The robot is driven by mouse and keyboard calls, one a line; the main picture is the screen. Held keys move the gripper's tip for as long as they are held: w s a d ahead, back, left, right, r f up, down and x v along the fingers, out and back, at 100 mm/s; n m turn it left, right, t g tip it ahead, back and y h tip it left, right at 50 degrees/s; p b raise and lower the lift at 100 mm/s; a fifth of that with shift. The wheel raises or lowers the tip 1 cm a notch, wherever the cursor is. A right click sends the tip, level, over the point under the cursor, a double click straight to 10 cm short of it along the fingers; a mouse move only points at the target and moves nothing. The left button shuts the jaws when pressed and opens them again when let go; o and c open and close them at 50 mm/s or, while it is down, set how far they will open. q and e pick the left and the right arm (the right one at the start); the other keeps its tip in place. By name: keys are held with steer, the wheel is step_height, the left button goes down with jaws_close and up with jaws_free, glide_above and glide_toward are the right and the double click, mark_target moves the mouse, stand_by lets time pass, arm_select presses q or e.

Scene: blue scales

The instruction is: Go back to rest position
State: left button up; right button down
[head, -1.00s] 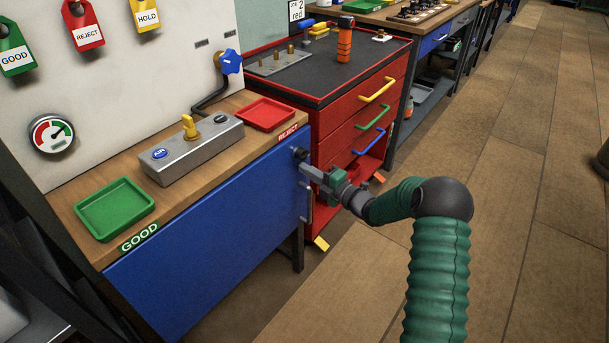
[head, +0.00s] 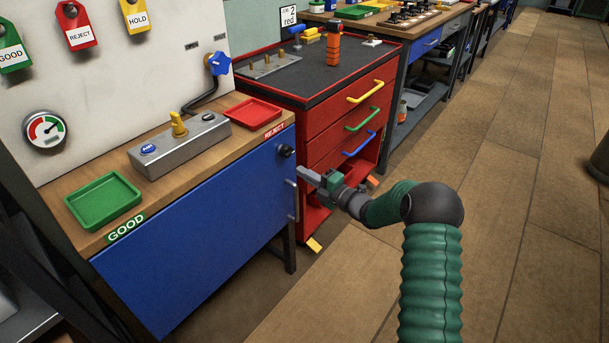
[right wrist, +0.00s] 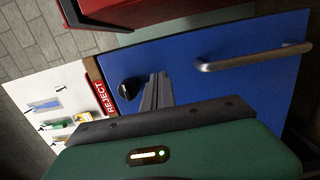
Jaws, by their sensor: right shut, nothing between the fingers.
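My right gripper (head: 304,174) is shut and empty in the head view. It is in front of the right end of the blue cabinet door (head: 200,235), near the black knob (head: 286,150) and the metal handle (head: 292,200). In the right wrist view the shut fingers (right wrist: 158,92) point at the blue door, just right of the black knob (right wrist: 131,90) in that picture. The door looks shut. My left gripper does not show in the head view.
A red drawer cabinet (head: 345,95) with yellow, green and blue handles stands close beyond the gripper. The bench holds a green tray (head: 104,200), a red tray (head: 252,112) and a grey box (head: 180,146).

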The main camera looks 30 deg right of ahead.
steer(key=d+p+v, duration=0.1)
steer(key=p+v, duration=0.1)
steer(key=v, duration=0.7)
steer(key=s+a+f+m+g+h, duration=0.25)
steer(key=a+m+g+h, duration=0.4)
steer(key=a+m, duration=0.55)
steer(key=s+a+f+m+g+y, duration=0.1)
steer(key=s+a+f+m+g, duration=0.1)
steer(key=s+a+m+g, duration=0.45)
steer(key=s+a+f+m+g+y, duration=0.1)
steer(key=s+a+m+g, duration=0.15)
steer(key=s+a, duration=0.8)
steer(key=s+d+r+p, duration=0.1)
steer(key=d+r+p, duration=0.1)
steer(key=r+p, duration=1.2)
steer(key=s+d+r+p, duration=0.1)
steer(key=s+r+p, duration=0.1)
steer(key=r+p, duration=1.2)
steer(key=shift+s+d+r+t+p, duration=0.2)
steer(key=shift+s+d+t+p, duration=0.2)
steer(key=shift+p, duration=0.1)
